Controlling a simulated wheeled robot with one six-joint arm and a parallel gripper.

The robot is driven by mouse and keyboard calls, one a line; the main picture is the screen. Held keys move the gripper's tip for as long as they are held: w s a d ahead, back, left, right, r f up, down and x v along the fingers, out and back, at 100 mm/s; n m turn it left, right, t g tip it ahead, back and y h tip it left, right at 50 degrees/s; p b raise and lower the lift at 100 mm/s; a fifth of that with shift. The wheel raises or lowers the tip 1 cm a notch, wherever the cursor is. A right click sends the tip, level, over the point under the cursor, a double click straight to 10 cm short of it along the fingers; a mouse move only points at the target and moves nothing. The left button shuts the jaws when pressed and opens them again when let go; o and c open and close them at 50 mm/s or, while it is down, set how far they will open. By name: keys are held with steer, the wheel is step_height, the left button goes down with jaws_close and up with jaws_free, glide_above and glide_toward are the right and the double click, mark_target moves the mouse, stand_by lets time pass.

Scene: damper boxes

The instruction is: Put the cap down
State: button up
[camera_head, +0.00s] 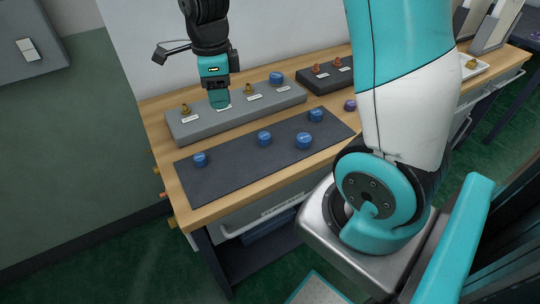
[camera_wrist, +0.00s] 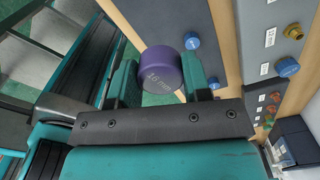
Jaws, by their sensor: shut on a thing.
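My gripper (camera_wrist: 160,82) is shut on a purple cap (camera_wrist: 161,70) marked "16 mm", which sits between its two fingers in the wrist view. In the head view my gripper (camera_head: 219,100) points down over the middle of a long grey block (camera_head: 180,128) at the back of the workbench. The held cap cannot be made out there. The block carries brass fittings (camera_head: 186,109) with white labels and a blue cap (camera_head: 276,78) near its right end. A dark mat (camera_head: 230,165) lies in front of the block, with several blue caps (camera_head: 304,140) on it.
Another purple cap (camera_head: 350,105) stands on the wooden bench (camera_head: 190,211) right of the mat, close to my arm in the picture. A dark block (camera_head: 342,77) with orange fittings (camera_head: 317,69) is at the back right. A white tray (camera_head: 480,75) lies further right. Much of the mat is bare.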

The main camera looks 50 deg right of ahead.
mark_target(231, 163)
steer(key=shift+s+r+m, duration=0.2)
steer(key=shift+s+m, duration=0.05)
steer(key=shift+m, duration=0.75)
step_height(231, 163, down, 20)
steer(key=shift+r+b, duration=0.2)
steer(key=shift+b, duration=0.4)
steer(key=shift+f, duration=0.1)
steer(key=o, duration=1)
